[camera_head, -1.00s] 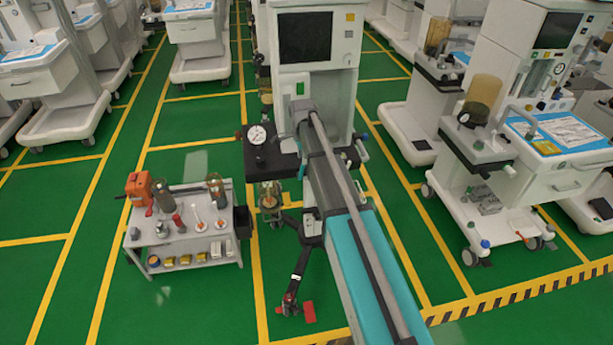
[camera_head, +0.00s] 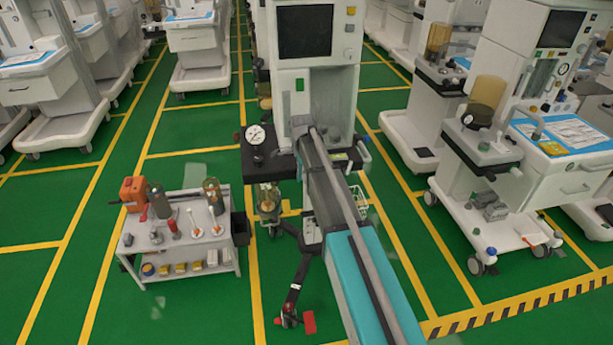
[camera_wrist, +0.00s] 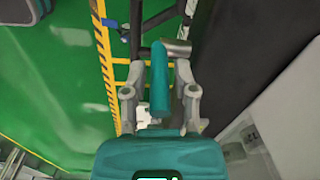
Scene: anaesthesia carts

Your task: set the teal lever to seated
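The teal lever (camera_wrist: 160,80) shows in the wrist view as a rounded teal bar with a grey cylindrical end piece (camera_wrist: 178,47) beside its far end. My gripper (camera_wrist: 160,90) has one grey finger on each side of the lever. Gaps show between the lever and both fingers, so it looks open around the lever; I cannot tell whether anything touches. In the head view my arm hides the gripper, and I cannot make out the lever there for certain. The arm reaches to the front of the middle anaesthesia cart (camera_head: 340,100).
A black shelf with a round gauge (camera_head: 255,134) juts from the cart's left side. A grey table (camera_head: 165,245) with bottles and tools stands at left. Another cart (camera_head: 455,185) stands at right. Green floor (camera_head: 110,310) is clear at front left. A dark surface (camera_wrist: 240,60) lies close right in the wrist view.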

